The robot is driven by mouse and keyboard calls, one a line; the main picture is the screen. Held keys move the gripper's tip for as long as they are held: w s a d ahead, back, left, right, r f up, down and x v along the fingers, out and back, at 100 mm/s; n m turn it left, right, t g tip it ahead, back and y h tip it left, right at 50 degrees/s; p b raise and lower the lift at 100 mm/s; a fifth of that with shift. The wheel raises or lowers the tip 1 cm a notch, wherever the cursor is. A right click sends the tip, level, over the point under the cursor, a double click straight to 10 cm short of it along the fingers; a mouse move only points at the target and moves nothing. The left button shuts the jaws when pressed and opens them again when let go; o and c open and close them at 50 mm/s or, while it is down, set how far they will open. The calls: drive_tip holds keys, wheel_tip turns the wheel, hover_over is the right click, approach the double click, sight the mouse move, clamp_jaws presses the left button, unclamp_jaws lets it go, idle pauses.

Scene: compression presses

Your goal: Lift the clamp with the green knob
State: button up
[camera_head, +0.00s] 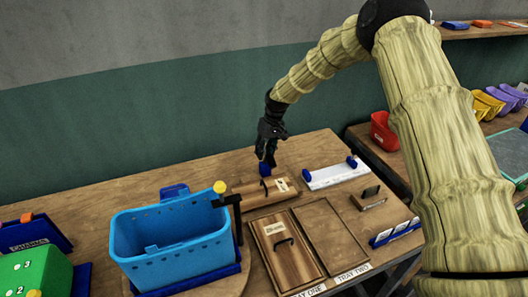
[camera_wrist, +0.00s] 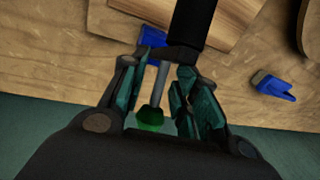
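In the wrist view, the clamp with the green knob (camera_wrist: 151,119) is between my fingers. Its grey screw shaft (camera_wrist: 161,80) runs up from the knob to a black bar (camera_wrist: 187,25). My gripper (camera_wrist: 160,62) has a finger on each side of the shaft, with visible gaps beside it, so it looks open. In the head view, my gripper (camera_head: 268,150) points down at the back of the table, behind a wooden press. The green knob is hidden there. A blue part (camera_wrist: 152,37) shows beside the black bar.
A blue basket (camera_head: 175,240) and a clamp with a yellow knob (camera_head: 220,187) stand to the left. Two wooden trays, one holding a handled board (camera_head: 288,247), lie in front. A white rack with blue ends (camera_head: 335,174) is to the right. The wall is behind.

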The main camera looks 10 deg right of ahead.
wheel_tip(320, 180, up, 12)
drive_tip(key=d, duration=0.2)
drive_tip(key=shift+s+f, duration=0.15)
drive_tip(key=shift+f, duration=0.1)
